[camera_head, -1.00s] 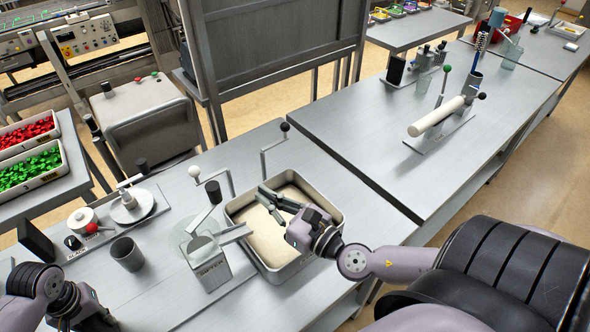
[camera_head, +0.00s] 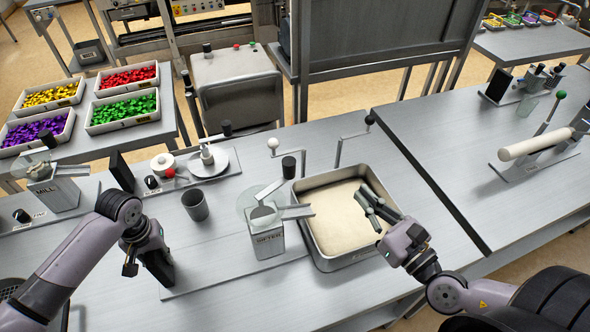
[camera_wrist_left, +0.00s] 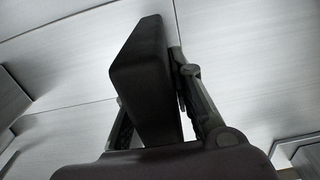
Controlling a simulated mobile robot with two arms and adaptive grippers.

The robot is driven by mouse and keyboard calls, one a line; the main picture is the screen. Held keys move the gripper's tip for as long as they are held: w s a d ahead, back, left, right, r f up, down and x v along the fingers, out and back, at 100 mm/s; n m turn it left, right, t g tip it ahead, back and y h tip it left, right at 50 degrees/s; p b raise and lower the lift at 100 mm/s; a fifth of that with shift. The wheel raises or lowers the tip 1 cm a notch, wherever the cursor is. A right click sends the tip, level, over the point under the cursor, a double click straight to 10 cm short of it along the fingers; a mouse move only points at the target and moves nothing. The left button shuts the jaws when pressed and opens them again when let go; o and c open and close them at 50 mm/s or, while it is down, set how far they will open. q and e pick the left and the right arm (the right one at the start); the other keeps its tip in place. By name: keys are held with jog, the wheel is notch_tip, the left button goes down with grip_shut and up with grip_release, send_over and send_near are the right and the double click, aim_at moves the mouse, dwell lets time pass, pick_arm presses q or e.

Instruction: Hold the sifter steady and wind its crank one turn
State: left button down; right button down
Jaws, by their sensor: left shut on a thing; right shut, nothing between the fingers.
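The sifter (camera_head: 266,238), a labelled metal box with a clear round bowl, stands upright on a base plate (camera_head: 215,272). Its crank (camera_head: 268,191) rises toward the back right and ends in a black knob (camera_head: 288,166). My left gripper (camera_head: 155,262) is shut on a black upright block, which appears to stand at the plate's left end. In the left wrist view the block (camera_wrist_left: 150,85) sits between the two fingers; its foot is hidden. My right gripper (camera_head: 368,206) is shut and empty above the powder tray, right of the crank and apart from it.
The metal tray (camera_head: 313,232) of pale powder stands directly right of the sifter. Two bent rods with a white knob (camera_head: 272,143) and a black knob (camera_head: 369,119) rise behind. A grey cup (camera_head: 195,205) stands left of the sifter. A mill (camera_head: 57,190) is further left.

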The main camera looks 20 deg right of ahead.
pick_arm(q)
jog(key=shift+s+f, duration=0.25)
jog(key=shift+f, duration=0.05)
jog(key=c, duration=1.9)
grip_release()
jog(key=o, duration=0.6)
jog(key=shift+w+a, duration=0.1)
jog(key=shift+w, duration=0.2)
jog(key=shift+r, duration=0.15)
jog(key=shift+r, duration=0.15)
notch_tip(320, 180, up, 12)
jog(key=shift+f, duration=0.15)
jog(key=shift+s, duration=0.1)
